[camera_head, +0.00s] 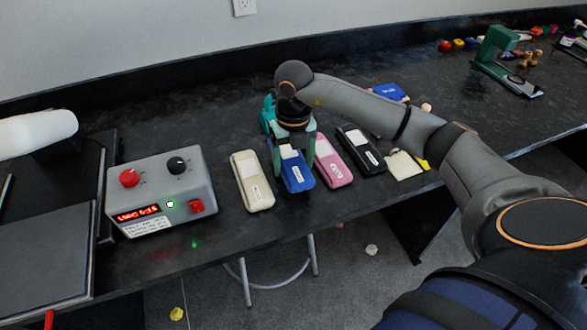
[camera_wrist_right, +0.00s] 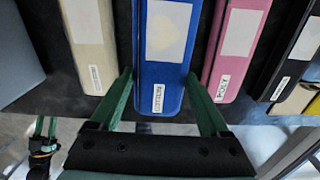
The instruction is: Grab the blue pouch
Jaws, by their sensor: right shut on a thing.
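The blue pouch (camera_head: 297,180) lies on the black bench in a row of pouches, with a pale label on its upper face. My right gripper (camera_head: 293,166) is over it from above, its green fingers on either side of the pouch and shut on it. In the right wrist view the blue pouch (camera_wrist_right: 165,70) sits between the two green fingertips (camera_wrist_right: 160,77). The pouch appears still at bench level.
A cream pouch (camera_head: 252,183) lies left of the blue one; a pink pouch (camera_head: 333,163) and a black pouch (camera_head: 361,150) lie close on its right. A grey control box (camera_head: 160,192) stands further left. The bench's front edge is near the pouches.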

